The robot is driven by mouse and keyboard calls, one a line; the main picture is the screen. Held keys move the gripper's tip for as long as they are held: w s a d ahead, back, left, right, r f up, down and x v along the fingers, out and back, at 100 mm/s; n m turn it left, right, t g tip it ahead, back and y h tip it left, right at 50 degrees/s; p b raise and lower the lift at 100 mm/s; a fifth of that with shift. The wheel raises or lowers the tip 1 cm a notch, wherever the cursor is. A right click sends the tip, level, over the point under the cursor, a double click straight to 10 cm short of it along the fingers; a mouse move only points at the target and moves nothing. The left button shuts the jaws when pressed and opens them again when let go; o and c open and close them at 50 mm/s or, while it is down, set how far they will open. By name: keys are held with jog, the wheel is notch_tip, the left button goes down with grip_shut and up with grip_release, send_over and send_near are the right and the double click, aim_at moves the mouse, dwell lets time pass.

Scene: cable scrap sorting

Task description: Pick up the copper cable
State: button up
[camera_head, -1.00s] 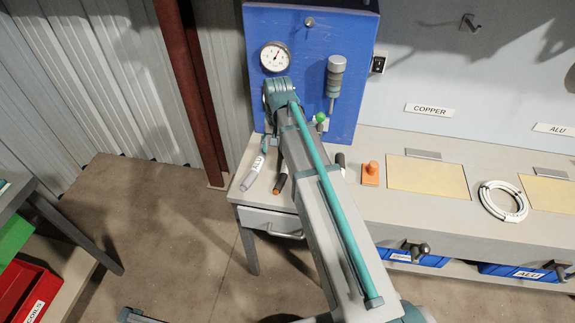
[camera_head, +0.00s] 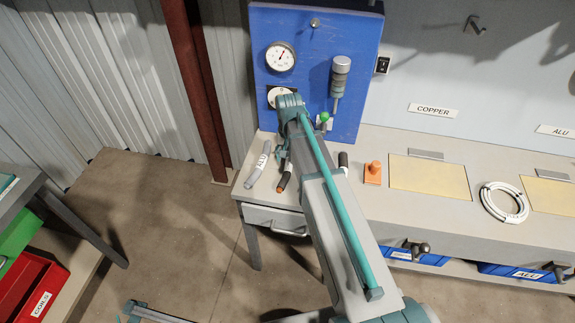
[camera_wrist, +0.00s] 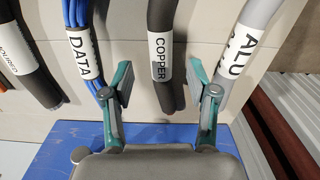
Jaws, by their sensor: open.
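The copper cable (camera_wrist: 163,20) is dark grey with a white COPPER label and lies in the middle of the wrist view. In the head view, a dark cable with an orange end (camera_head: 284,180) beside the ALU cable appears to be the same one. My gripper (camera_wrist: 160,76) is open and empty. In the wrist view its fingers lie on either side of the copper cable's near end, apart from it. I cannot tell how high they are above the bench. In the head view my arm hides most of the gripper.
The blue DATA cable (camera_wrist: 75,15) lies left of the copper cable, partly behind the left finger. The grey ALU cable (camera_wrist: 252,25) lies right, close to the right finger. Another dark cable (camera_wrist: 22,55) is far left.

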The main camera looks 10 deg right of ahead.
aim_at(289, 164)
jog(key=shift+w+f+p, duration=0.15)
jog(key=shift+f+p, duration=0.5)
jog(key=shift+f, duration=1.3)
grip_shut()
